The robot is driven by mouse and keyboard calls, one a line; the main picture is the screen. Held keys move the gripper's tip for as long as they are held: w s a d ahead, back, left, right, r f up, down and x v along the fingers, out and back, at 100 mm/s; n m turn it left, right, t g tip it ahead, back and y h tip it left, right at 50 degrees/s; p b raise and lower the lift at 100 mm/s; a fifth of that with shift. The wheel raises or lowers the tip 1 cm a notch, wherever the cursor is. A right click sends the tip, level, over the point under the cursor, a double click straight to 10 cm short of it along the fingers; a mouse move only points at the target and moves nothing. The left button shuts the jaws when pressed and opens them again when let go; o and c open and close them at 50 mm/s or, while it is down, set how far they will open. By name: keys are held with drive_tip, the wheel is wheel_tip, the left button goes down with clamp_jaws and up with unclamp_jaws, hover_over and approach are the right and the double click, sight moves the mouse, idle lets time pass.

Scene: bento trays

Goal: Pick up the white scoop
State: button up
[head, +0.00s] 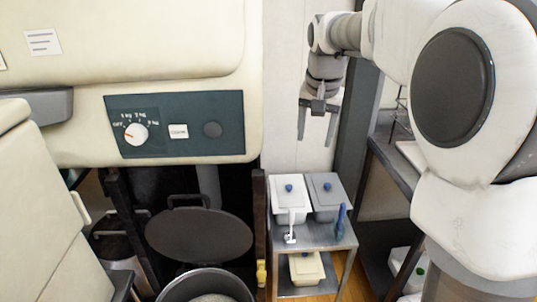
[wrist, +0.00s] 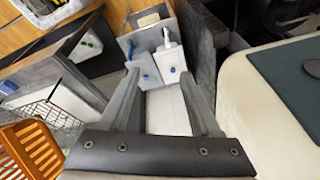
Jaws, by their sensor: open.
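The white scoop (head: 291,226) is at the front left of a small metal table (head: 316,240), its handle up, in front of a white lidded bin. It also shows in the wrist view (wrist: 167,38), beyond my fingertips. My gripper (head: 317,130) hangs fingers-down, well above and behind the table. In the wrist view my gripper (wrist: 160,78) is open with nothing between its fingers, and it is clear of the scoop.
A white bin (head: 290,200) and a grey bin (head: 325,190), both with blue knobs, stand on the table. A blue utensil (head: 341,220) is at the right. A cream bin (head: 305,267) is on the lower shelf. A large cooker (head: 180,125) stands left, a dark shelf (head: 385,170) right.

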drive_tip(key=w+f+m+g+b, duration=0.15)
drive_tip(key=w+f+b, duration=0.45)
drive_tip(key=w+f, duration=0.9)
drive_tip(key=m+b, duration=0.3)
drive_tip(key=b, duration=0.2)
hover_over(292, 223)
wheel_tip(292, 223, down, 18)
drive_tip(key=shift+g+h, duration=0.35)
drive_tip(key=shift+h, duration=0.05)
drive_tip(key=f+b, duration=0.1)
drive_tip(key=f, duration=0.3)
drive_tip(key=f+b, duration=0.1)
drive_tip(key=f, duration=0.3)
drive_tip(key=f+b, duration=0.1)
drive_tip(key=f, duration=0.3)
drive_tip(key=shift+w+f, duration=0.3)
drive_tip(key=shift+w, duration=0.1)
drive_tip(key=f, duration=0.1)
drive_tip(key=f+b, duration=0.1)
drive_tip(key=f, duration=0.1)
drive_tip(key=f+b, duration=0.1)
drive_tip(key=f, duration=0.1)
drive_tip(key=shift+w+d, duration=0.15)
drive_tip(key=shift+w, duration=0.25)
clamp_jaws()
